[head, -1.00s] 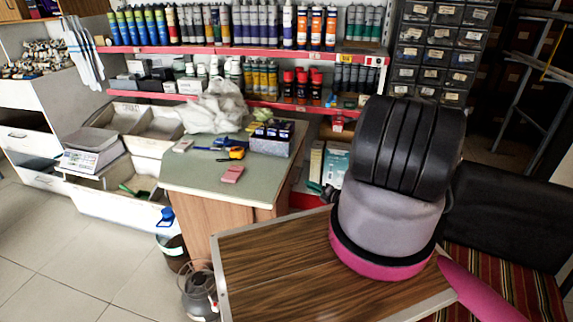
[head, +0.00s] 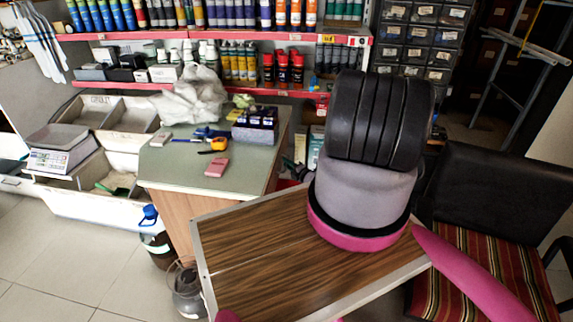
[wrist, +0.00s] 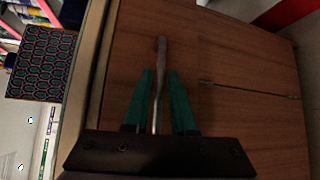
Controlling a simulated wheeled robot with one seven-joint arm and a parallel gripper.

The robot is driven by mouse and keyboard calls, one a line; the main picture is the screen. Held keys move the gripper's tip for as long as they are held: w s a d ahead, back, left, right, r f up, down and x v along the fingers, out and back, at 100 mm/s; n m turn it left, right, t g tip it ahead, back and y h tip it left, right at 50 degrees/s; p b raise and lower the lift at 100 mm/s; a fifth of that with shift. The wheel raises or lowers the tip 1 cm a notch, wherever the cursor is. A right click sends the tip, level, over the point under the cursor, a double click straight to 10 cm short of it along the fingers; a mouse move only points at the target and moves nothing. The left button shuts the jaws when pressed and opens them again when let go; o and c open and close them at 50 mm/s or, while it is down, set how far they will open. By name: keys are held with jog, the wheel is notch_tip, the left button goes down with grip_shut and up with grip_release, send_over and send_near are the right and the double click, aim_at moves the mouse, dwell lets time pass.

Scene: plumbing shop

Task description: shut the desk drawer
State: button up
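The desk (head: 215,178) with a green top and wood sides stands in the middle of the head view. Its drawer side faces right and is mostly hidden by my arm and the brown table. In the wrist view, the wooden front (wrist: 240,60) fills most of the picture, with a thin seam across its right half. A slim bar handle (wrist: 161,52) stands out from it. My gripper (wrist: 160,72) has two green fingers, one on each side of the handle, with narrow gaps showing. In the head view my gripper is mostly hidden. I cannot tell how far the drawer stands out.
A brown wood-topped table (head: 255,265) stands close in front, under my arm. A chair with a striped seat (head: 465,265) is at the right. A box of small bottles (head: 255,130) sits on the desk. Open floor lies at far left.

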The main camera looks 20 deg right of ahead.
jog(key=shift+w, duration=0.3)
jog(key=shift+a, duration=0.1)
grip_shut()
dwell(1.2)
